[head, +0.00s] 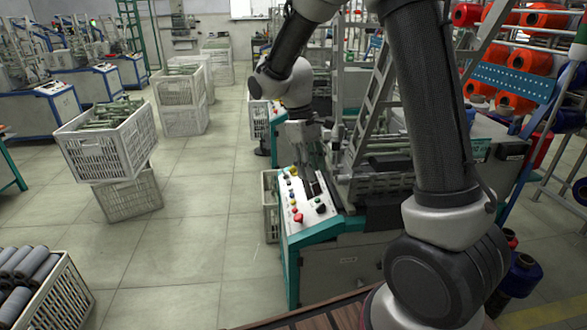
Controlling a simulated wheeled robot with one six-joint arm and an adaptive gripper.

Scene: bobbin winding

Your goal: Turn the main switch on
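The control panel (308,225) is a white sloped face on the near end of a teal and grey winding machine. It carries a red knob (298,218), a black knob (321,208) and several small coloured buttons on its left side. None of them is labelled legibly, so I cannot tell which is the main switch or how it is set. My gripper (314,186) points down over the upper part of the panel, just above and behind the black knob. Its fingers are small and dark here. I cannot tell whether they touch the panel or how far apart they are.
White crates (105,150) stand stacked on the left, and a crate of grey bobbins (40,290) is at the lower left. Racks with red spools (528,60) stand at the right. The tiled floor (190,240) left of the machine is clear.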

